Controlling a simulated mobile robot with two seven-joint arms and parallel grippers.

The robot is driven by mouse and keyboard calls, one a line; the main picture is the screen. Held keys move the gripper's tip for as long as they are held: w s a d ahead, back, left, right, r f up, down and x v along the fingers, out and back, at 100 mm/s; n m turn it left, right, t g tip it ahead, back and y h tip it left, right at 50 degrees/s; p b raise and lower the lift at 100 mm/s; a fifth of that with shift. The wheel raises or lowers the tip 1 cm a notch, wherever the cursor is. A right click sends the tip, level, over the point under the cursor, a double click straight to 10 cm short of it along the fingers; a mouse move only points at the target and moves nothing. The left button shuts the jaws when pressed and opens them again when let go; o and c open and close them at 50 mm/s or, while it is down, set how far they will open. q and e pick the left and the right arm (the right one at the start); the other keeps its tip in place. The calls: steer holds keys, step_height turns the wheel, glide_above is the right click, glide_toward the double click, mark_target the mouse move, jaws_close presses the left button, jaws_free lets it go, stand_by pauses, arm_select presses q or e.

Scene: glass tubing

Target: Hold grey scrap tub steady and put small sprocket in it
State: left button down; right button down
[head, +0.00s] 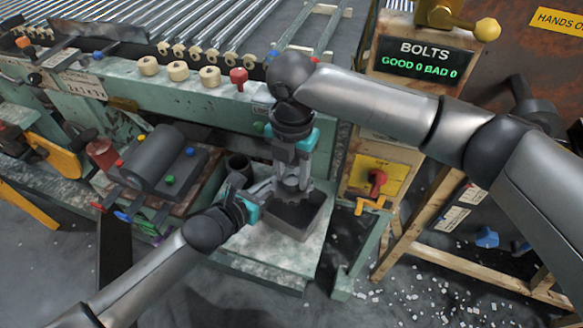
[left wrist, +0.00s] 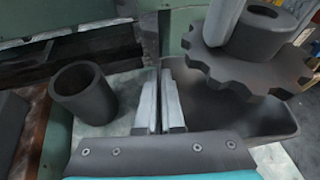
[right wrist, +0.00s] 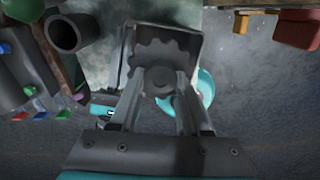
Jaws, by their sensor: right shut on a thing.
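The tub's inside (left wrist: 225,105) looks empty where visible.
A dark open cup (left wrist: 83,92) stands on the ledge left of the tub. A dark machine block with coloured knobs (head: 160,160) is farther left. A yellow panel with a red switch (head: 376,183) is to the right. White bits litter the floor at right.

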steer(key=shift+f+n, duration=0.6)
steer(key=shift+f, duration=2.4)
steer(key=shift+c, duration=1.4)
jaws_free()
steer(key=shift+f, duration=0.1)
step_height(320, 180, up, 12)
steer(key=shift+r, duration=0.1)
